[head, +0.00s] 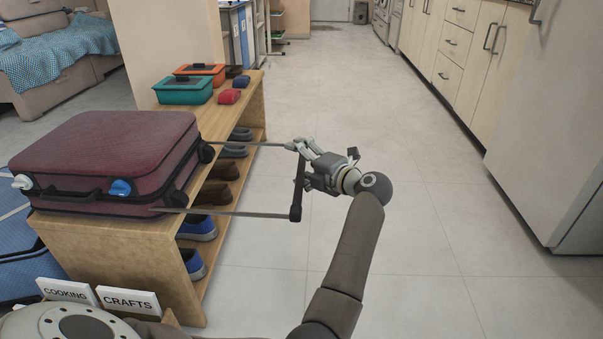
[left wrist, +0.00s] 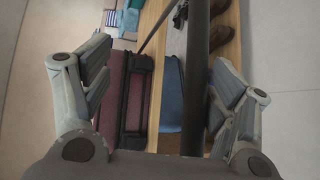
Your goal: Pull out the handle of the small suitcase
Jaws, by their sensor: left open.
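The small maroon suitcase (head: 105,150) lies flat on top of a wooden shoe bench. Its pull handle is extended to the right, with two long grey rods and a dark crossbar (head: 297,195) beyond the bench edge. My left gripper (head: 303,165) is at the crossbar, its fingers open around it near the far end. In the left wrist view, the dark handle bar (left wrist: 195,85) runs between the spread fingers, closer to the right one. The suitcase (left wrist: 112,90) shows behind the left finger. My right gripper is not in view.
The wooden bench (head: 135,240) holds several shoes on its lower shelves. A teal box (head: 185,91), an orange box (head: 200,72) and small red and blue items stand at its far end. Label cards (head: 130,302) are at the near end. The floor right of the bench is clear up to the cabinets (head: 470,45).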

